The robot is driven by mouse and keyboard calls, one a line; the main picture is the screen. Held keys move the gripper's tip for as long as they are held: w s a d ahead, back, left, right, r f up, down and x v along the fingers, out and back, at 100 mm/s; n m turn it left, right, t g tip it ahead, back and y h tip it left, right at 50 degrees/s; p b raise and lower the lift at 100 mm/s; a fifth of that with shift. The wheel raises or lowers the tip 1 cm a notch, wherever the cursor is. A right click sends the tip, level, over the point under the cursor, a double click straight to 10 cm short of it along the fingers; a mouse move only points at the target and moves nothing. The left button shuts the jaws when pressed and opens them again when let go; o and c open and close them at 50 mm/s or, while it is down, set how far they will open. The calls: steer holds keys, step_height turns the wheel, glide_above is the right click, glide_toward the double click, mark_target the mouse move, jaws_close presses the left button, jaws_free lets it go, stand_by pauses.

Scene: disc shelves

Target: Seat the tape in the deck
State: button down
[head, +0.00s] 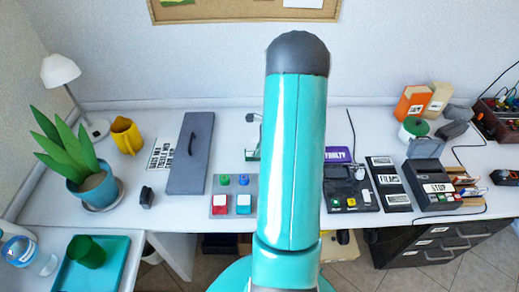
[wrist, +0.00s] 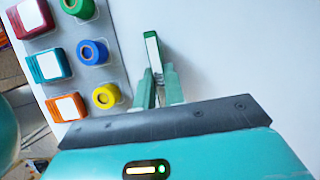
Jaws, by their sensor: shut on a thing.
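My gripper (wrist: 158,80) is shut on a thin green tape (wrist: 152,50) with a white face, seen nearly edge-on in the wrist view. The tape stands up between the fingertips over a plain white surface. In the head view my own arm covers most of the gripper. A black machine with a raised lid and a STOP label (head: 437,188) stands at the right of the desk. Another black unit with small buttons (head: 352,193) lies just right of my arm. I cannot tell for certain which one is the deck.
A grey tray (head: 222,209) holds coloured blocks and round pieces; the wrist view shows red, teal and orange blocks beside green, blue and yellow rounds. A grey handled panel (head: 190,158), a yellow cup (head: 127,135) and a potted plant (head: 92,185) stand left.

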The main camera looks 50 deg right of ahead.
steer(key=shift+f, duration=0.1)
steer(key=c, duration=1.5)
jaws_free()
steer(key=v, duration=1.2)
steer(key=a+r+n, duration=0.6)
steer(key=a, duration=0.4)
steer(key=a+r+n+h, duration=0.1)
steer(key=a+r+n, duration=0.5)
steer(key=a, duration=0.4)
steer(key=w+a+r+n+h, duration=0.1)
steer(key=a+r+n, duration=0.5)
steer(key=a, duration=0.5)
steer(key=shift+w+r, duration=0.1)
steer(key=shift+o, duration=0.3)
steer(key=s+a+r+n+t+h, duration=0.1)
steer(key=s+a+r+n+t, duration=0.1)
steer(key=s+a+n, duration=0.5)
steer(key=shift+s+a+n, duration=0.2)
steer(key=shift+a+n, duration=1)
steer(key=shift+a, duration=0.05)
steer(key=shift+o, duration=0.3)
steer(key=shift+s+a, duration=0.1)
steer(key=shift+s, duration=0.05)
